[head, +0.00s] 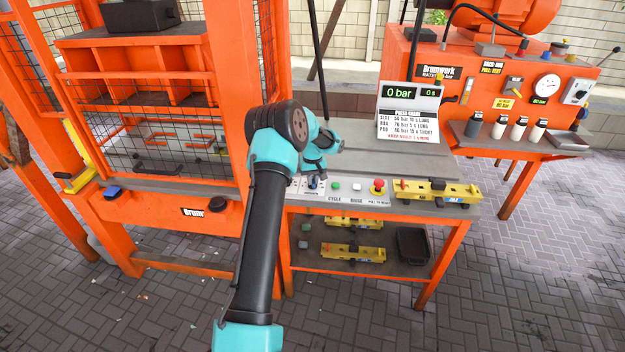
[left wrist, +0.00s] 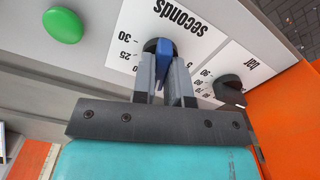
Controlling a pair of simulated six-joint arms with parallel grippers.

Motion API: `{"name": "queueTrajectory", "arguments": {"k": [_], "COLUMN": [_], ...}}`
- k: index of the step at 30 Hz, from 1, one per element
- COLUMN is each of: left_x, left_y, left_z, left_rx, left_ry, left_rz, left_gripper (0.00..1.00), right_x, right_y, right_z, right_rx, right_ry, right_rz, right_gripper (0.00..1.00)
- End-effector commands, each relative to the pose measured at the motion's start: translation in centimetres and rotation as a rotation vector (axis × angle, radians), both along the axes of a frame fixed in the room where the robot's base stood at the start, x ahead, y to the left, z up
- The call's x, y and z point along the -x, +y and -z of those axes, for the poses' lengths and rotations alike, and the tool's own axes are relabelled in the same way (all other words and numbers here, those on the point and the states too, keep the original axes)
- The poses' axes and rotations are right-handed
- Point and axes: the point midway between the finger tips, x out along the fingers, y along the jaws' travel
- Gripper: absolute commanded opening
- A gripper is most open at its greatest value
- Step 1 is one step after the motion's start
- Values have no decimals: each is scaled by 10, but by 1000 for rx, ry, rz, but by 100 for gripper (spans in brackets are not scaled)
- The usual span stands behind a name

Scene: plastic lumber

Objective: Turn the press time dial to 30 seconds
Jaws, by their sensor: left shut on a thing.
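The press time dial (left wrist: 165,46) is a black round knob with a blue grip bar, on a white plate marked "seconds" in the left wrist view. The numbers 30 and 25 show on its left side. In the head view the dial (head: 312,183) is small, on the bench's front panel. My left gripper (left wrist: 163,66) is shut on the blue bar, one finger on each side. In the head view my left gripper (head: 313,175) points down at the panel. The fingers hide part of the scale, so I cannot tell which mark the dial points to. My right gripper is not in view.
A black "bar" dial (left wrist: 228,89) sits close beside the time dial. A green button (left wrist: 63,25) lies on the other side. A red knob (head: 378,186) and a yellow fixture (head: 437,192) are farther right. A display (head: 410,93) reads 0 bar, 0 s.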

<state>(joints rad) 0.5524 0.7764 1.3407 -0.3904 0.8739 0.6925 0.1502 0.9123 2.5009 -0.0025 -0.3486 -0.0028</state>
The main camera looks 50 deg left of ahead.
Motion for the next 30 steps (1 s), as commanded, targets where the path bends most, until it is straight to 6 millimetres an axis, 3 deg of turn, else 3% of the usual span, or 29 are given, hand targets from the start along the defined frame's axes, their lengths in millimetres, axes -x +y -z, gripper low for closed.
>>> {"name": "queueTrajectory", "arguments": {"k": [14,30], "left_x": [0,0], "left_y": [0,0], "left_z": [0,0], "left_rx": [0,0], "left_ry": [0,0], "left_rz": [87,517], "left_gripper": [0,0], "right_x": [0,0], "right_y": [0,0], "right_z": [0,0], "right_rx": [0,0], "right_ry": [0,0], "right_rz": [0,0], "right_gripper": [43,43]}}
